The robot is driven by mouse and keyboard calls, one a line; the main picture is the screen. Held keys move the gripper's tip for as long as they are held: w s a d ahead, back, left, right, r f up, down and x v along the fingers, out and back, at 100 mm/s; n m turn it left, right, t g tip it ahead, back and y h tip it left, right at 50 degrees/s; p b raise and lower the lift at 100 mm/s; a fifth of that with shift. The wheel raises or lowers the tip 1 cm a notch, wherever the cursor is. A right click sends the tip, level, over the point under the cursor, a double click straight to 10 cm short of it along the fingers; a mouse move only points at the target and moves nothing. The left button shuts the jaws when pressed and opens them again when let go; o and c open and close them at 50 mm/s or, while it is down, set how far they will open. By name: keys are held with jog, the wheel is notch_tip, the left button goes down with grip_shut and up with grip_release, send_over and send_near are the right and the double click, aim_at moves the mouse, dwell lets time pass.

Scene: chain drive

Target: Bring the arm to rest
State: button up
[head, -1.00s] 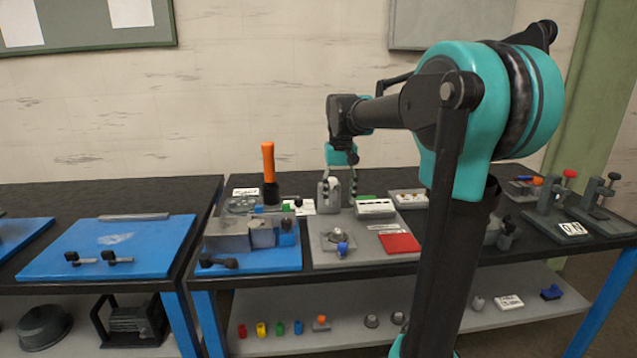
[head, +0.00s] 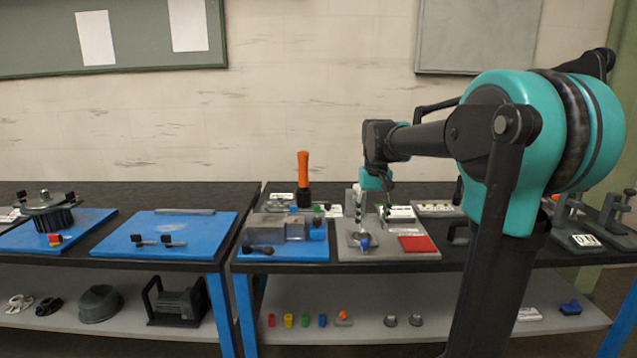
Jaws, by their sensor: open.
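My arm reaches out from the right side of the head view, teal and black, bent at the elbow. My gripper (head: 372,207) points down over the grey plate (head: 352,254) on the black workbench. Its fingers are apart, and I see nothing held between them. A light grey block (head: 349,203) stands right beside the fingers; I cannot tell whether they touch it. A small blue-topped part (head: 365,238) sits on the plate below the gripper.
An orange-handled tool (head: 303,172) stands upright left of the gripper. A blue tray (head: 307,252) holds grey blocks. A red pad (head: 417,243) lies on the plate. Clamps (head: 613,210) stand at the far right. The blue board (head: 165,248) is mostly bare.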

jog(key=s+d+f+t, duration=0.2)
jog(key=s+f, duration=0.8)
jog(key=s+d+f+t, duration=0.2)
jog(key=s+f, duration=0.9)
jog(key=shift+f, duration=0.3)
jog(key=shift+s, duration=0.1)
jog(key=shift+c, duration=0.2)
